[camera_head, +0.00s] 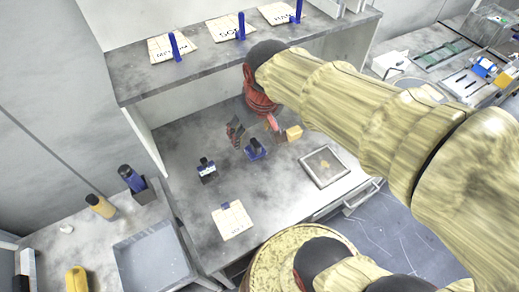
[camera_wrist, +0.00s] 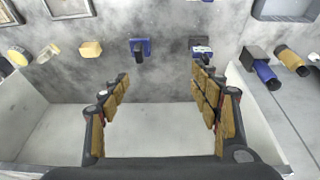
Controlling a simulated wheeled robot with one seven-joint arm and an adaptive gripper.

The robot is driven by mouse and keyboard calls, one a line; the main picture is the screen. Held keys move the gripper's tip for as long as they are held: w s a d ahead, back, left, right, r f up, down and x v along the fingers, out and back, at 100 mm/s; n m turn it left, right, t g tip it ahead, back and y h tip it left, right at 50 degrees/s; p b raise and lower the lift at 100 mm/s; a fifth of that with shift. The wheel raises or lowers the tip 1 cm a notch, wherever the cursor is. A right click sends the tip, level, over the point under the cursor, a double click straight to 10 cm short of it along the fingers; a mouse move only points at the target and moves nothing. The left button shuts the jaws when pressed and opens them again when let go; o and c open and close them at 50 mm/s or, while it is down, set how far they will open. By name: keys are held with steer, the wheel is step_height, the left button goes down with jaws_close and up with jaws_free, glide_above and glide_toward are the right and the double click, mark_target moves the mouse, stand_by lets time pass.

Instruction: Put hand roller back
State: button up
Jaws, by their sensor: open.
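No piece is clearly recognisable as the hand roller. The nearest candidates are a blue block with a black handle (camera_head: 256,151) and a dark piece with a black top and white label (camera_head: 207,172), both on the bench under the shelf. They also show in the wrist view as the blue block (camera_wrist: 140,48) and the labelled piece (camera_wrist: 201,48), beyond my fingertips. My gripper (camera_head: 254,132) is low under the shelf, near the blue block. In the wrist view my gripper (camera_wrist: 161,80) has its padded fingers wide apart, with nothing between them.
A yellow block (camera_head: 293,133) and framed tray (camera_head: 324,167) lie to the right. A card (camera_head: 232,221) lies at the bench front. The shelf (camera_head: 130,86) overhangs the bench and carries lettered cards with blue uprights. Bottles (camera_head: 131,178) and a grey basin (camera_head: 153,262) are left.

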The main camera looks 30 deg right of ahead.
steer(key=s+a+r+t, duration=0.2)
steer(key=s+r, duration=0.1)
steer(key=s, duration=0.5)
steer(key=shift+s+a, duration=0.2)
steer(key=shift+a, duration=0.05)
steer(key=shift+f, duration=0.1)
step_height(320, 180, down, 3)
steer(key=b, duration=0.3)
stand_by(0.4)
